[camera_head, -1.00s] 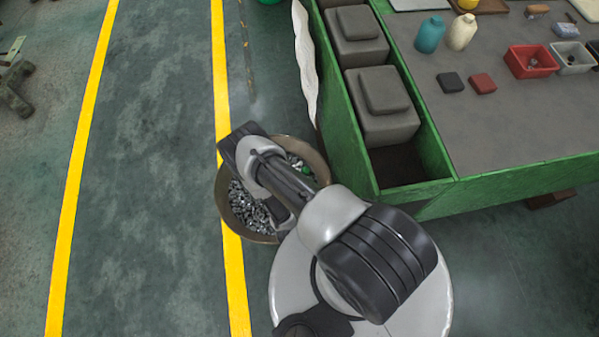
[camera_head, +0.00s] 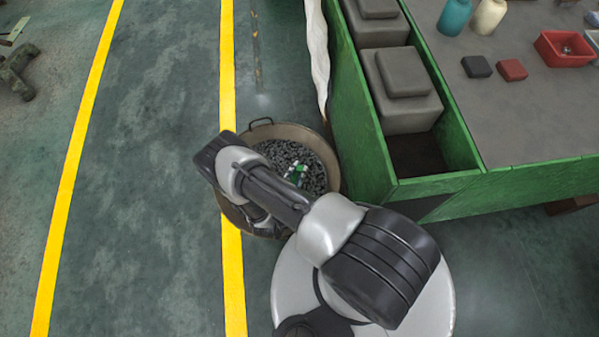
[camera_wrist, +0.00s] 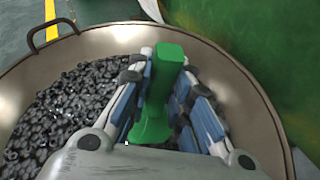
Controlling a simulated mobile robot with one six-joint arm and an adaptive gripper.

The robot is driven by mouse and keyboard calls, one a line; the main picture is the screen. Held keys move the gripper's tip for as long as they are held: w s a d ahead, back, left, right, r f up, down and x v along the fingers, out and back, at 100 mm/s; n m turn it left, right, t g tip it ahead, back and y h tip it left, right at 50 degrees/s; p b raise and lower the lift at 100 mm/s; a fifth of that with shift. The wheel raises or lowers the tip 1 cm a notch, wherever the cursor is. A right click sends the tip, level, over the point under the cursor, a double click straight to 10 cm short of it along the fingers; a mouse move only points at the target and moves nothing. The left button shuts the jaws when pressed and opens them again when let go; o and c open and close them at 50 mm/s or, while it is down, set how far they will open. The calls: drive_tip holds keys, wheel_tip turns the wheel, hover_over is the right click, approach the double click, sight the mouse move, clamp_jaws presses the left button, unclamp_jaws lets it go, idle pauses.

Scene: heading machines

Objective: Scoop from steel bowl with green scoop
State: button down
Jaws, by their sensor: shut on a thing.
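The steel bowl (camera_head: 325,152) stands on the floor beside the green bench, full of small dark metal parts (camera_head: 285,155). In the wrist view its rim (camera_wrist: 230,60) and one handle surround the parts (camera_wrist: 75,105). My gripper (camera_wrist: 165,95) is shut on the green scoop (camera_wrist: 167,62), whose green handle stands between the fingers. In the head view the green scoop (camera_head: 297,172) shows as a small green patch over the bowl. The scoop's lower end is hidden by my gripper, so I cannot tell whether it touches the parts. My arm covers the bowl's near left side.
The green bench (camera_head: 455,190) stands close to the bowl's right, with grey blocks (camera_head: 405,90) in its side trough. A white sheet (camera_head: 317,50) hangs at its left side.

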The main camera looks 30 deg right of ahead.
sight(302, 169)
drive_tip(key=f, duration=0.1)
drive_tip(key=f+b, duration=0.2)
drive_tip(key=shift+w+a+f, duration=0.2)
drive_tip(key=shift+w+a, duration=0.1)
drive_tip(key=shift+a, duration=0.05)
drive_tip(key=shift+w+a+f, duration=0.2)
drive_tip(key=shift+w+a, duration=0.65)
drive_tip(key=shift+a, duration=0.15)
drive_tip(key=shift+s+d+m, duration=0.3)
drive_tip(key=d+f+m+y, duration=0.1)
drive_tip(key=s+d+f+m+t+y, duration=0.1)
drive_tip(key=m, duration=0.1)
drive_tip(key=shift+s+t, duration=0.3)
drive_tip(key=shift+r+m+p, duration=0.3)
drive_tip(key=shift+m+p, duration=0.05)
drive_tip(key=shift+m, duration=0.05)
drive_tip(key=shift+m+t+y, duration=0.5)
drive_tip(key=shift+m+t, duration=0.1)
drive_tip(key=shift+m, duration=0.1)
drive_tip(key=r+p, duration=0.3)
drive_tip(key=r, duration=0.1)
drive_tip(key=s+d+r+p, duration=0.1)
drive_tip(key=r+p, duration=0.6)
drive_tip(key=r, duration=0.1)
drive_tip(key=shift+s+d+r, duration=0.2)
drive_tip(key=shift+d+r, duration=0.1)
